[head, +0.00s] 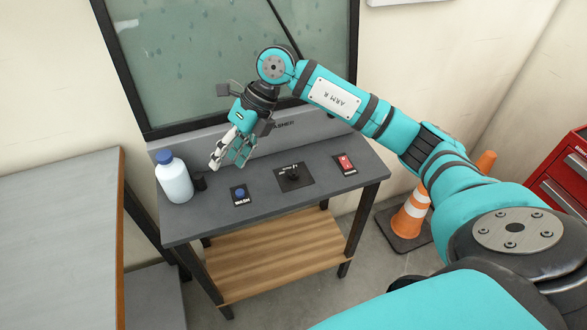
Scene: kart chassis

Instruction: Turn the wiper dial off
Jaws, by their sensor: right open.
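The wiper dial (293,175) is a black knob on a dark plate with white markings, in the middle of the grey console top (262,204). The markings are too small to read, so I cannot tell its setting. My right gripper (229,157) is open and empty. It hangs above the back left part of the console, to the left of the dial and apart from it. My left gripper is not in view.
A blue WASH button (239,194) and a red switch (344,163) flank the dial. A white bottle with a blue cap (174,178) stands at the console's left. A wet window (205,55) is behind. An orange cone (412,214) and red cabinet (562,175) stand right.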

